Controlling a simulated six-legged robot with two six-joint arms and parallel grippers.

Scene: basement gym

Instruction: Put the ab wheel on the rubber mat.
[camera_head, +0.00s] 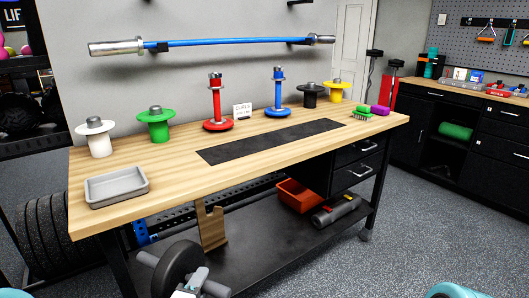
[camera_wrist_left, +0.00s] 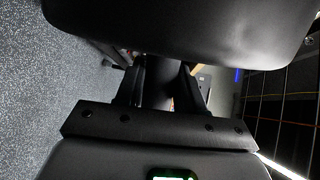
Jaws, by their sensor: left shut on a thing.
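The ab wheel (camera_head: 177,268) is a dark wheel with grey handles on both sides. It is at the bottom of the head view, in front of the bench and low in the picture, below the tabletop's front edge. My left gripper (camera_head: 190,286) is shut on it; the hold is partly hidden. In the left wrist view the dark wheel (camera_wrist_left: 180,25) fills the top, with the gripper's fingers (camera_wrist_left: 160,85) around its handle. The black rubber mat (camera_head: 240,149) lies flat and bare on the wooden tabletop. My right gripper is not in view.
The wooden bench (camera_head: 188,171) holds a grey tray (camera_head: 117,196) at its left end. Behind the mat stand a red stand (camera_head: 215,105), a blue stand (camera_head: 278,95) and several coloured spools. A green brush (camera_head: 363,113) lies to the right. An orange bin (camera_head: 297,196) sits on the lower shelf.

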